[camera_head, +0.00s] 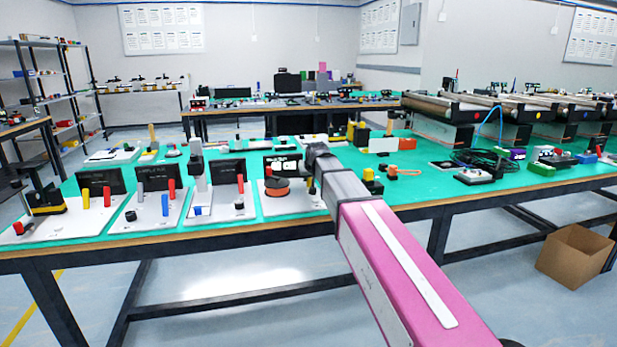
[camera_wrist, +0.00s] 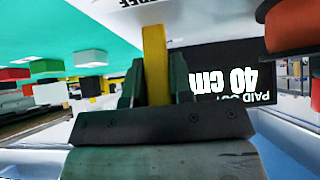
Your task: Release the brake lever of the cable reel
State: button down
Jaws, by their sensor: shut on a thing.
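The cable reel, an orange-brown drum (camera_head: 277,188) with a dark top, stands on a white base plate (camera_head: 290,206) on the green table. It also shows as a red-orange disc at the upper right of the wrist view (camera_wrist: 292,28). A yellow lever (camera_wrist: 154,40) stands between the dark fingers of my gripper (camera_wrist: 154,75), which is shut on it. A black display (camera_wrist: 222,85) reads "PAID OUT 40 cm", upside down in the wrist view.
Left of the reel stand panels with red and yellow levers (camera_head: 85,198) and red and blue levers (camera_head: 165,204). Right of my arm lie an orange piece (camera_head: 405,172) and a dark cable coil (camera_head: 483,160). Conveyors (camera_head: 445,105) stand at the back right.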

jog(key=shift+s+t, duration=0.1)
jog(key=shift+t, duration=0.2)
jog(key=c, duration=1)
grip_release()
jog(key=v, duration=1)
jog(key=shift+s+d+r, duration=0.15)
jog(key=shift+s+r, duration=0.1)
jog(key=shift+s, duration=0.05)
